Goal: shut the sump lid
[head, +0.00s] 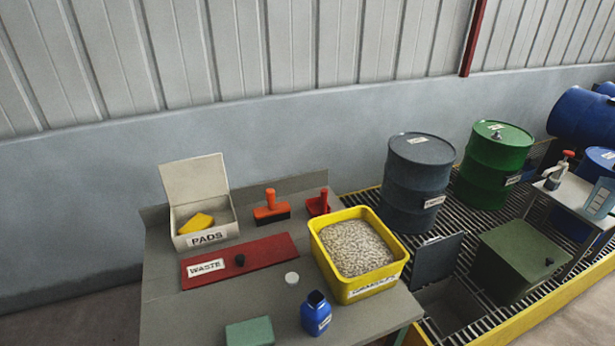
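The sump lid (437,258) is a dark grey square panel at the lower right of the head view. It stands raised, close to upright, at the back edge of the sump opening (448,305) in the grated floor. The opening shows as a dark square recess in front of it. A small light fitting shows near the lid's top edge. The yellow tub hides some of the area left of the opening. Neither of my grippers is in view.
A grey bench (160,310) holds a yellow tub of granules (352,250), a red waste lid (240,262), a pads box (205,195) and a blue bottle (316,313). A green box (522,262) stands right of the opening. Grey (418,185) and green (494,168) drums stand behind.

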